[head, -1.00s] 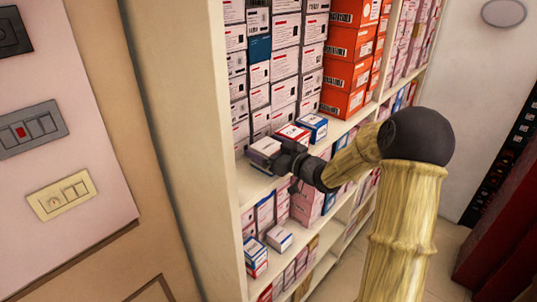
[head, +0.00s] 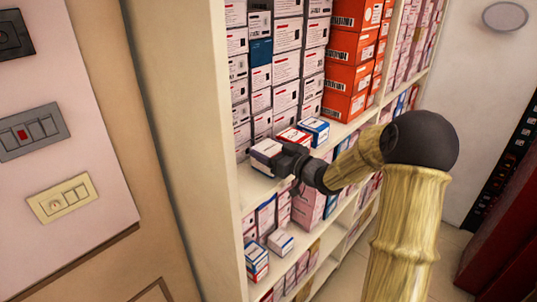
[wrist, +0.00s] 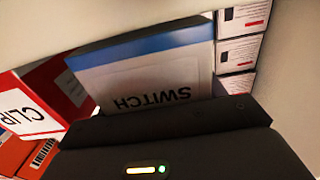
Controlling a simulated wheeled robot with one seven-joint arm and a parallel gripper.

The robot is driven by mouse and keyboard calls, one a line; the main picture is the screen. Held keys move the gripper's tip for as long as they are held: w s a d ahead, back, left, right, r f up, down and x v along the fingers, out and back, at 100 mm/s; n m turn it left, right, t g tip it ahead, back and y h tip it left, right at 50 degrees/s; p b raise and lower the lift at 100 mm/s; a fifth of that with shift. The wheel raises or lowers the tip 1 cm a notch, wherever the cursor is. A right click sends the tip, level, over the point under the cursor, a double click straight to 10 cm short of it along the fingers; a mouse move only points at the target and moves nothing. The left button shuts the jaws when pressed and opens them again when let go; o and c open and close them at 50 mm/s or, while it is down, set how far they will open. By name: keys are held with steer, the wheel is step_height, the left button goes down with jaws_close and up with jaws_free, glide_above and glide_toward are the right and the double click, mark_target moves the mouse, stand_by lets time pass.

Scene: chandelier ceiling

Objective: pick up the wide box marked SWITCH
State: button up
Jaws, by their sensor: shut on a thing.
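The wide box marked SWITCH (wrist: 145,82) is white with a blue band, and its lettering is upside down in the wrist view. In the head view the box (head: 265,151) is at the near left end of the middle shelf. My gripper (head: 284,159) is shut on its near side. Its dark body (wrist: 170,140) covers the lower part of the wrist view and hides the fingertips and the box's near edge. I cannot tell whether the box still touches the shelf.
A red and white box marked CLIP (wrist: 28,105) is beside it, also seen in the head view (head: 293,136). A blue-topped box (head: 315,127) is beyond. Stacked white boxes (head: 287,65) stand behind. The pale shelf side panel (head: 222,150) is close on the left.

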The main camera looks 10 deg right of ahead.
mark_target(268, 147)
step_height(268, 147, up, 9)
steer(key=shift+r+b, duration=0.1)
steer(key=shift+b, duration=0.95)
steer(key=shift+r, duration=0.15)
